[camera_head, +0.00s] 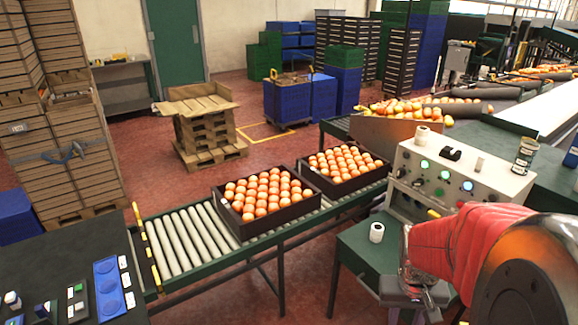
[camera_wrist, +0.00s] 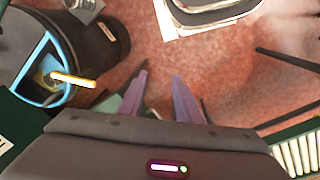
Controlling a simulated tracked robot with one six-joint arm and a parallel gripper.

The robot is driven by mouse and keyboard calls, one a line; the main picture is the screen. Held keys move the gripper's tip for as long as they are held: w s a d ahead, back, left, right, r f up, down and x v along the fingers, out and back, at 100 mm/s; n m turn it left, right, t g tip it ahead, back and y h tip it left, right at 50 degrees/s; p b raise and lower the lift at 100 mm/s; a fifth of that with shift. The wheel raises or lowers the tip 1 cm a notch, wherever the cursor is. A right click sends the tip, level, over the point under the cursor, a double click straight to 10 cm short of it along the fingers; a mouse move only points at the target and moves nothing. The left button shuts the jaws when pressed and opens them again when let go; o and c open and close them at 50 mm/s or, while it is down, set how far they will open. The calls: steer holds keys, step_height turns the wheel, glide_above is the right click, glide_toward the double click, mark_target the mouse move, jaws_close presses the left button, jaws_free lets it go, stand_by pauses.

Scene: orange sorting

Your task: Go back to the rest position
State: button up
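My gripper (camera_wrist: 161,75) shows in the wrist view with its two purple-grey fingers apart and nothing between them. It points down over bare red floor. In the head view my red-sleeved arm comes in at the lower right, with its far end beside the small green table (camera_head: 365,255); the fingers cannot be made out clearly there. Two dark crates of oranges stand on the roller conveyor, a left crate (camera_head: 250,233) and a right crate (camera_head: 345,187). Neither touches my arm.
A grey control box (camera_head: 460,185) with lit buttons stands just behind my arm. A white roll (camera_head: 376,232) is on the green table. The wrist view shows a dark bin with a blue rim (camera_wrist: 62,50) at left and conveyor rollers (camera_wrist: 298,153) at lower right. Stacked pallets (camera_head: 208,135) stand farther back.

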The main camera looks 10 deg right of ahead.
steer(key=a+r+n+t+y, duration=0.1)
steer(key=a+r+n+t, duration=0.3)
steer(key=a+r, duration=1.2)
steer(key=a+t, duration=0.1)
steer(key=a, duration=0.2)
steer(key=shift+w+a+r+n+t, duration=0.15)
steer(key=shift+a+r+n+t, duration=0.05)
steer(key=shift+a+n+t, duration=0.2)
